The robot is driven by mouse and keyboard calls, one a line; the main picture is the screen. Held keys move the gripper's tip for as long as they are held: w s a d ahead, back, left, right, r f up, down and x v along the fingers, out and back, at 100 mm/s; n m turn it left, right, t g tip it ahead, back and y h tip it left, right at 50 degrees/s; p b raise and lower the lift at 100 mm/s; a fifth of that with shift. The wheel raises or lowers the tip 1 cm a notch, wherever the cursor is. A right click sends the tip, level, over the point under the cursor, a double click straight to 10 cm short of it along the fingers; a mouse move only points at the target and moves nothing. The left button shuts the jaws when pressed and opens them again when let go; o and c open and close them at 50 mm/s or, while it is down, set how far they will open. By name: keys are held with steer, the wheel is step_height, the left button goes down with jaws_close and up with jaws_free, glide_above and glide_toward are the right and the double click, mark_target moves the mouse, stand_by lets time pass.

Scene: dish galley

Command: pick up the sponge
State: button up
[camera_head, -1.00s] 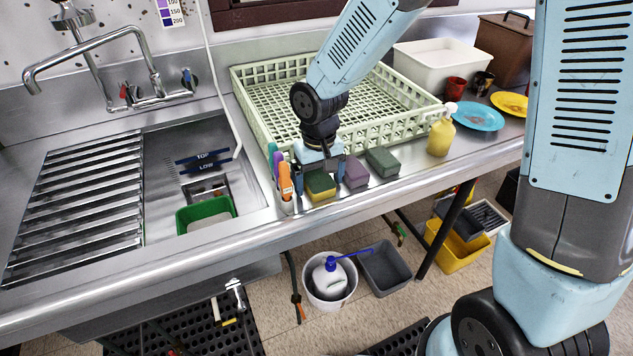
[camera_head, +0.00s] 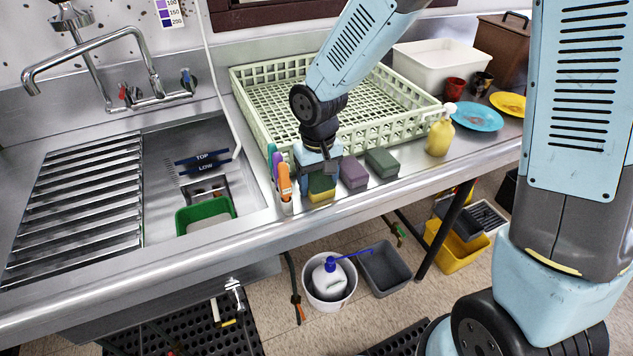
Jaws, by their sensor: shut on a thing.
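Three sponges sit in a row on the steel counter in front of the green rack. The left one is a yellow sponge with a dark green top (camera_head: 322,189). A purple-grey sponge (camera_head: 355,174) is beside it, and a dark green sponge (camera_head: 382,162) is further right. My gripper (camera_head: 318,178) points down at the left sponge and is shut on it. The fingers partly cover its upper part. The sponge appears at counter level; I cannot tell whether it is clear of the surface.
A holder with orange and purple handled tools (camera_head: 285,187) stands close left of my gripper. The pale green rack (camera_head: 400,118) is right behind. A yellow soap bottle (camera_head: 440,135) stands to the right. The sink (camera_head: 190,215) with a green tub lies left. The counter's front edge (camera_head: 330,212) is near.

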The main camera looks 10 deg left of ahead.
mark_target(318, 179)
step_height(318, 179, up, 18)
stand_by(0.6)
steer(key=o, duration=0.4)
steer(key=c, duration=0.3)
